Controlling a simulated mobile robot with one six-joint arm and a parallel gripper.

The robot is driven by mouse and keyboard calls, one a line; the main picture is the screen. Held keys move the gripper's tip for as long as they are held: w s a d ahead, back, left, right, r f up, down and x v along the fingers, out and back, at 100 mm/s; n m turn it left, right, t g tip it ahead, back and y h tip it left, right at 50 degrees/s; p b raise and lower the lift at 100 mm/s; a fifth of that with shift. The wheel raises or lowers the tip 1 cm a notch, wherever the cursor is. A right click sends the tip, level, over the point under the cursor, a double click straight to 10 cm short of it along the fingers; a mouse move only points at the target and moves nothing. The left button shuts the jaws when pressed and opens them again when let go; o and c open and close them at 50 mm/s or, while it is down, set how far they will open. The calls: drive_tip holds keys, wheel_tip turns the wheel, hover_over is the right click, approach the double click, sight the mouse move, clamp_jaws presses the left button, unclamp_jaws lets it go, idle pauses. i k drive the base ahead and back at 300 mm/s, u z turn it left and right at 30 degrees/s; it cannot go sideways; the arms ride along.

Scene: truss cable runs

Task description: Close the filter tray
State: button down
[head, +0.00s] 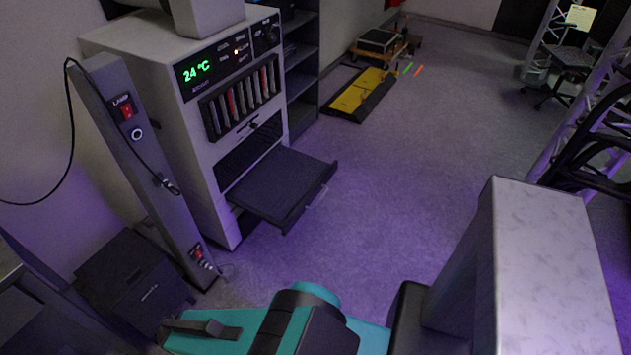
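The filter tray (283,184) is a flat dark tray pulled well out of the front of a light grey cabinet (150,55). It sticks out to the right, low on the cabinet, with a small handle (317,197) on its front edge. The dark slot behind it (250,152) is open. My teal and black arm shows at the bottom edge, nearer to me than the tray and apart from it. I cannot make out my gripper's fingers in this view.
A grey post with a lamp switch (127,111) leans left of the cabinet, with a black cable near it. A dark box (135,283) stands at lower left. The floor right of the tray is clear. Truss legs with black cables (592,160) stand at far right.

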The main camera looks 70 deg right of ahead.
sight(281, 187)
drive_tip(key=z, duration=1.25)
drive_tip(key=k, duration=0.1)
drive_tip(key=u, duration=2.4)
drive_tip(key=k, duration=0.55)
drive_tip(key=u, duration=1.65)
drive_tip(key=k, duration=0.15)
drive_tip(key=z, duration=3.1)
